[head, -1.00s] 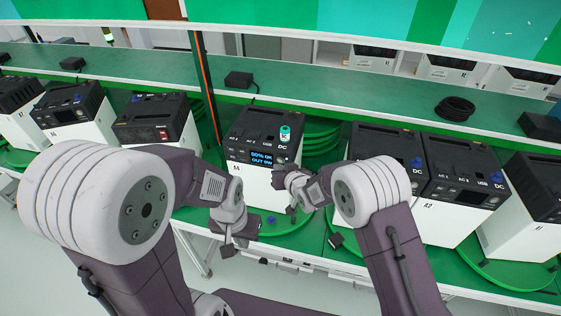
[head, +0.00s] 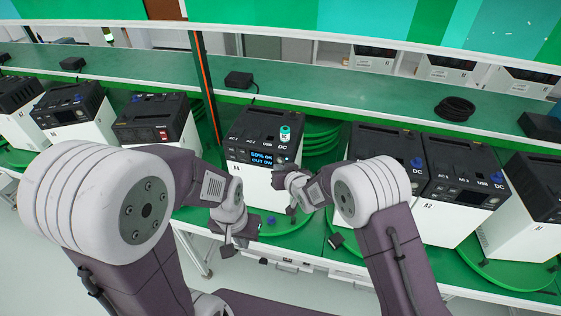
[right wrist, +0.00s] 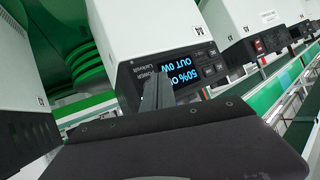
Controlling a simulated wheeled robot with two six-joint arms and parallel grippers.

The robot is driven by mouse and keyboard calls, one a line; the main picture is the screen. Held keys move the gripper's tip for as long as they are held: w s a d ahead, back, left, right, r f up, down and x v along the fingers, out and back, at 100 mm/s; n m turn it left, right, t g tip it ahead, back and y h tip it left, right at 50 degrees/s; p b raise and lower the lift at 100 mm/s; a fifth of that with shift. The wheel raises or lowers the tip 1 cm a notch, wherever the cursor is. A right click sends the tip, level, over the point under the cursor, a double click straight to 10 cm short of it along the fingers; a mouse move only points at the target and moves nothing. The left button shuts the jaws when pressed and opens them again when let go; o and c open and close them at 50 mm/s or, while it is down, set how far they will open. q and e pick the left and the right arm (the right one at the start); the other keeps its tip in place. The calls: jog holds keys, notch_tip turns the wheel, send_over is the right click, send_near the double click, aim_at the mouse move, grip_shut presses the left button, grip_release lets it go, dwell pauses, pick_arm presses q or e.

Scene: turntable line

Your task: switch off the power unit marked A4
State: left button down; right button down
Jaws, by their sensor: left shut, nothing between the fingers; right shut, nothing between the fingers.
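The power unit marked A4 (head: 240,180) stands on the green bench in the middle of the head view, a white box with a black top. Its display (head: 262,157) is lit and reads 50% OK, OUT 0W; it also shows in the right wrist view (right wrist: 183,76). My right gripper (head: 277,171) is shut and empty at the unit's front panel. In the right wrist view its fingers (right wrist: 157,91) overlap the panel beside the display, near the POWER lettering. I cannot tell whether they touch. My left gripper (head: 227,250) is shut and empty, low in front of the bench.
A teal-and-white cylinder (head: 285,132) stands on the unit's top. Unit A2 (head: 448,212) and others stand to the right; a unit with a red switch (head: 160,124) stands to the left. A blue knob-like piece (head: 271,220) lies on the turntable before A4.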

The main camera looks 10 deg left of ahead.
jog(key=shift+w, duration=0.1)
dwell(0.6)
jog(key=shift+w, duration=0.35)
jog(key=shift+w+b, duration=0.35)
jog(key=shift+b, duration=0.05)
dwell(0.4)
jog(key=shift+s, duration=0.8)
jog(key=shift+s+b, duration=0.1)
jog(key=shift+b, duration=0.2)
jog(key=s+b, duration=0.1)
jog(key=s, duration=0.3)
jog(key=shift+s+a, duration=0.1)
jog(key=shift+s, duration=0.3)
